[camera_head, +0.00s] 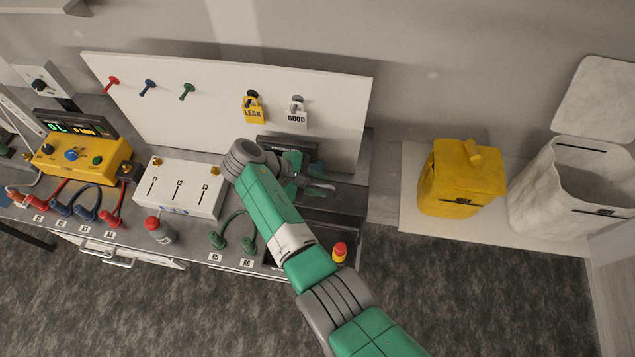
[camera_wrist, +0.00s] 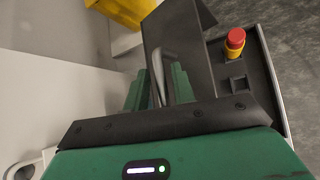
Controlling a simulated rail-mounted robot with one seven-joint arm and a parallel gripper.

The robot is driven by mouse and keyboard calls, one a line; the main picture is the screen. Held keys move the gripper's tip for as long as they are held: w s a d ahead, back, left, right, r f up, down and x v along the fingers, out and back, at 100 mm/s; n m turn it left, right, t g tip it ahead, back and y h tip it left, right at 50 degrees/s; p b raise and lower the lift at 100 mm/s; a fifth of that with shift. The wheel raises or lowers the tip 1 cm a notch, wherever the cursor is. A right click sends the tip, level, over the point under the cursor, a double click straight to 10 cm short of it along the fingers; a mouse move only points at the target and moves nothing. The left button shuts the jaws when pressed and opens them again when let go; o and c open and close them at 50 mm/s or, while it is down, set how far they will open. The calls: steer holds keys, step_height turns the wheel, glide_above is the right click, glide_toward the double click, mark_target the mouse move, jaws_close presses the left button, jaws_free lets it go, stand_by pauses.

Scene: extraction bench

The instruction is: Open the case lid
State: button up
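The case (camera_head: 275,245) is a dark open-topped box at the right end of the bench, partly hidden by my arm. A dark flat panel that looks like its lid (camera_head: 342,203) stands tilted up in the wrist view (camera_wrist: 180,35), beside the case's interior. My gripper (camera_head: 312,175) is at this panel. In the wrist view its two green fingers (camera_wrist: 158,88) stand on either side of a thin grey curved piece (camera_wrist: 158,65), which looks like a handle. Whether the fingers press on it is not clear.
A red-topped yellow button (camera_head: 339,251) sits in the case, with small square slots near it in the wrist view. A white panel (camera_head: 230,110) with pegs and tags stands behind. A yellow bin (camera_head: 460,180) and white bag (camera_head: 570,190) stand to the right.

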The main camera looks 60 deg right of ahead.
stand_by(0.3)
steer(key=b+v, duration=0.1)
steer(key=v, duration=0.6)
steer(key=shift+w+a+r, duration=0.1)
steer(key=shift+w+r, duration=0.15)
steer(key=shift+r, duration=0.1)
steer(key=shift+w, duration=0.1)
